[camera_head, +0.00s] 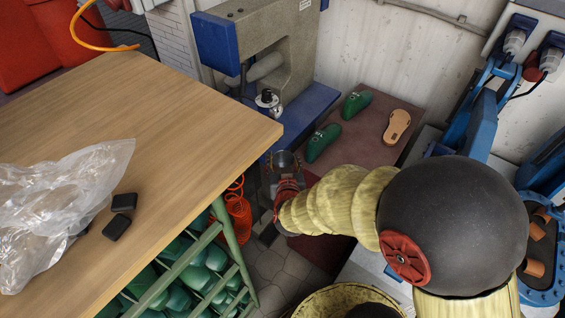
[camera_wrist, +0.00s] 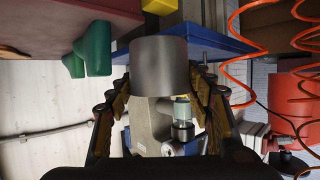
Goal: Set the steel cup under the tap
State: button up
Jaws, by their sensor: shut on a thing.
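The steel cup (camera_wrist: 160,66) is a plain grey metal cylinder. It fills the middle of the wrist view, between the two fingers of my gripper (camera_wrist: 161,84), which are shut on its sides. In the head view the cup (camera_head: 283,159) shows its open rim, beyond the table's right corner, with my gripper (camera_head: 287,188) just below it in the picture. A small metal fitting with a dark top (camera_head: 267,99), possibly the tap, stands by the blue and beige machine, apart from the cup. A similar fitting (camera_wrist: 183,131) shows below the cup in the wrist view.
A wooden table (camera_head: 185,125) bears a clear plastic bag (camera_head: 60,205) and black blocks (camera_head: 118,224). The machine (camera_head: 270,40) has a blue base (camera_head: 305,107). Green shoe lasts (camera_head: 322,142) and a tan sole (camera_head: 397,127) lie on a brown surface at right. An orange coiled hose (camera_head: 238,212) hangs near the table corner.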

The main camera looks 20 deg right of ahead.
aim_at(278, 156)
jog(key=shift+s+a+r, duration=0.25)
jog(key=shift+r, duration=0.2)
jog(key=shift+w+a+f+b, duration=0.1)
jog(key=shift+w+f+b, duration=0.45)
jog(key=shift+w+b, duration=0.3)
jog(key=shift+w+a+f+b, duration=0.1)
jog(key=shift+w+f+b, duration=0.5)
jog(key=shift+w, duration=0.4)
jog(key=shift+w+r, duration=0.1)
jog(key=shift+w, duration=0.95)
jog(key=c, duration=0.7)
jog(key=shift+w, duration=0.3)
grip_shut()
jog(key=shift+w+a, duration=0.35)
jog(key=shift+w, duration=0.4)
jog(key=shift+w+f, duration=0.15)
jog(key=shift+w, duration=0.7)
jog(key=shift+w+f, duration=0.1)
jog(key=shift+w, duration=0.7)
jog(key=shift+w+a, duration=0.1)
jog(key=shift+w, duration=0.7)
jog(key=shift+r, duration=0.1)
jog(key=shift+f+b, duration=0.3)
jog(key=shift+b, duration=0.05)
